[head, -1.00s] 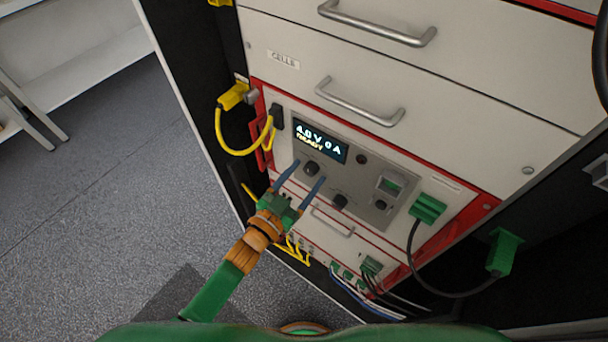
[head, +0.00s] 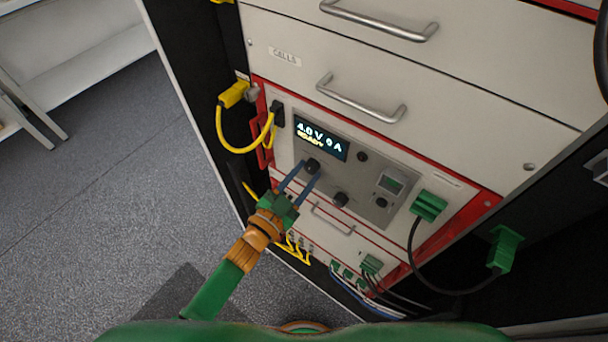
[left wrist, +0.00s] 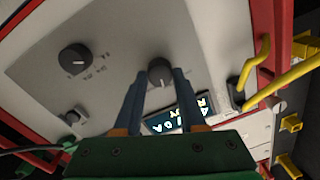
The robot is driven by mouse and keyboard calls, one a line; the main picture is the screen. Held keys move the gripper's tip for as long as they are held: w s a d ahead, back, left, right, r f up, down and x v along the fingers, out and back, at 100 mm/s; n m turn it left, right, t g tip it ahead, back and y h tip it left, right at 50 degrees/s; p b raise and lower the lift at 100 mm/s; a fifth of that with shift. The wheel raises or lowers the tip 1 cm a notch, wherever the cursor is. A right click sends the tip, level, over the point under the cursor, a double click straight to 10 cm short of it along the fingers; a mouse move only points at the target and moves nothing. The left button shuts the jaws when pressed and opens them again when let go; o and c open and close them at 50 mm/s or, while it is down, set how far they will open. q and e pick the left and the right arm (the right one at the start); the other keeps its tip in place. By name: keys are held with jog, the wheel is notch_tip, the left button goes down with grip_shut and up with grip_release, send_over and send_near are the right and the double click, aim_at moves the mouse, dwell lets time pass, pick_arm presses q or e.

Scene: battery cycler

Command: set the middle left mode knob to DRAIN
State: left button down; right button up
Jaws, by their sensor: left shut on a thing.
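The left mode knob (head: 312,166) is a dark round knob on the grey panel (head: 290,150), below the lit display (head: 321,139). My left gripper (head: 305,170) has its two blue fingers on either side of this knob and is shut on it. The left wrist view also shows the knob (left wrist: 160,72) between the fingertips (left wrist: 159,78). Its pointer setting and the labels around it are too small or covered to read. The display reads about 4.0 V 0 A with a yellow line that looks like READY.
A second dark knob (head: 340,200) sits lower right on the panel, and it shows in the left wrist view (left wrist: 75,57) with a white pointer line. A yellow cable (head: 222,140) hangs at the left. A green plug (head: 429,207) is at the right. Drawer handles (head: 361,101) stick out above.

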pick_arm(q)
jog(key=m+b, duration=0.1)
jog(key=m, duration=0.5)
dwell(0.6)
jog(key=shift+c, duration=2.4)
grip_release()
jog(key=shift+w+f, duration=0.1)
jog(key=v, duration=0.7)
jog(key=shift+b, duration=0.3)
